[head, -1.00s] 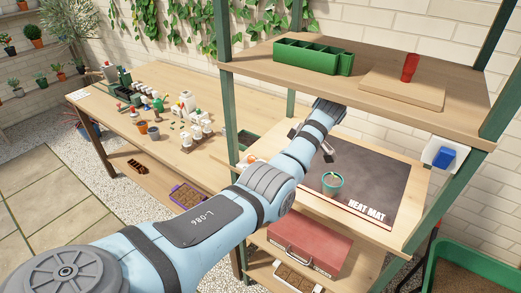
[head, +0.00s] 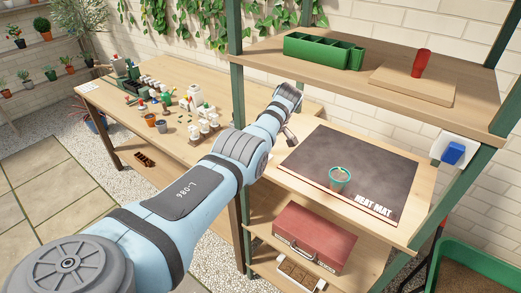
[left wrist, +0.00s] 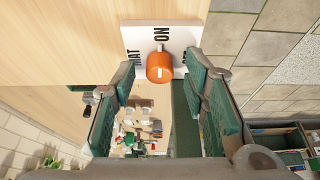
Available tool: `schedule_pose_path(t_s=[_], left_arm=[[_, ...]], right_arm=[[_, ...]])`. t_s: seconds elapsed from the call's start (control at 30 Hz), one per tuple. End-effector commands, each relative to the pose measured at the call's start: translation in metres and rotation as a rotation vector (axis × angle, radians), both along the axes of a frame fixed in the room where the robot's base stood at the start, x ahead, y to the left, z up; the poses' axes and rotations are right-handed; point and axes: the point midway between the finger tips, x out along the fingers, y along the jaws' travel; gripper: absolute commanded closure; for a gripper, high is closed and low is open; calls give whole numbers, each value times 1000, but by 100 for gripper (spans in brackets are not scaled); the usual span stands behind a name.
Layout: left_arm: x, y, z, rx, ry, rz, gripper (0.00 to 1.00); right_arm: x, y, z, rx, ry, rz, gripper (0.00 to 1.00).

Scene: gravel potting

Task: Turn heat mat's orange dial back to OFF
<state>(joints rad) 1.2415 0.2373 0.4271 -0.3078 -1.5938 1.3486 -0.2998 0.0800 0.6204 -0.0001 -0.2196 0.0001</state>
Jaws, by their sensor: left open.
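The orange dial (left wrist: 160,68) sits on a white plate (left wrist: 135,36) in the left wrist view. The plate reads "MAT" and "ON", with a partly hidden label at right. The dial's white mark points toward "ON". My left gripper (left wrist: 160,76) is open; its green-padded fingers stand on either side of the dial, apart from it. The dial is hidden behind my arm there. My right gripper is not in view.
Below is a red toolbox (head: 314,235). A cluttered bench (head: 130,95) stands at left.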

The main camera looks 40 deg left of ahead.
Motion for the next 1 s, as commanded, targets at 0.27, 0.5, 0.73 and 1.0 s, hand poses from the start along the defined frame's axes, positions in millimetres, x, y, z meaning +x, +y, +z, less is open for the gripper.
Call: schedule_pose_path(t_s=[0.27,0.5,0.73,1.0], left_arm=[[0,0,1,0,0,1,82],[0,0,1,0,1,0,100],[0,0,1,0,0,0,100],[0,0,1,0,0,0,100]], right_arm=[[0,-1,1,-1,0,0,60],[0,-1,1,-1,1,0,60],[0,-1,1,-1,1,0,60],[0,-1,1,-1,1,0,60]])
